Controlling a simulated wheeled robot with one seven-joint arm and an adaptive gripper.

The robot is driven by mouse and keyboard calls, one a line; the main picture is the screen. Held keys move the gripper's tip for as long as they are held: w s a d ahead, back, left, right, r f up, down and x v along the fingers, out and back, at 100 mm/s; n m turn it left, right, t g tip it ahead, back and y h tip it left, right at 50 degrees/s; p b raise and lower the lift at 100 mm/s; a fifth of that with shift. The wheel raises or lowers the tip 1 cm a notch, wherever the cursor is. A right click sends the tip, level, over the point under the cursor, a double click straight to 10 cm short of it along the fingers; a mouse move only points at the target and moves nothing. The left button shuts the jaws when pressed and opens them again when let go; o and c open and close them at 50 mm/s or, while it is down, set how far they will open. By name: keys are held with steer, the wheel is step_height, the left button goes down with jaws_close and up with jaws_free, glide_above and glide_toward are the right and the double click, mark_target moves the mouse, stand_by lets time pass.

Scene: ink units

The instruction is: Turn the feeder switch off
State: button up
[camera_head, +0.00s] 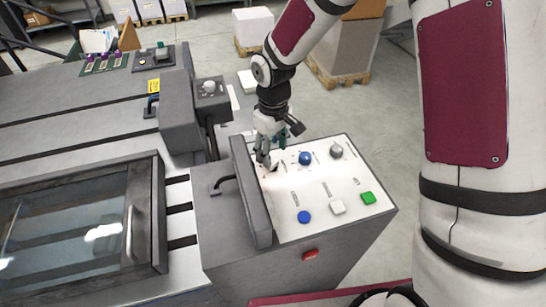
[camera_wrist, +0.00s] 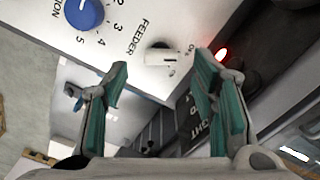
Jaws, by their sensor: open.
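The feeder switch (camera_wrist: 160,57) is a small white switch with a dark side on a white control panel (camera_wrist: 120,12), beside the printed word FEEDER. Small lettering by it is too blurred to read fully, so I cannot tell its setting. A red lamp (camera_wrist: 221,54) glows beside it. My gripper (camera_wrist: 164,76) is open and empty, with one teal-padded finger on each side of the switch in the wrist view; contact cannot be told. In the head view my gripper (camera_head: 268,160) is over the panel's far left corner and hides the switch.
A blue numbered dial (camera_wrist: 84,14) lies near the switch. An upright grey cover (camera_head: 250,190) with a handle stands close at the panel's left edge.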

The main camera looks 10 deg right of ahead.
mark_target(273, 162)
step_height(273, 162, up, 8)
stand_by(0.6)
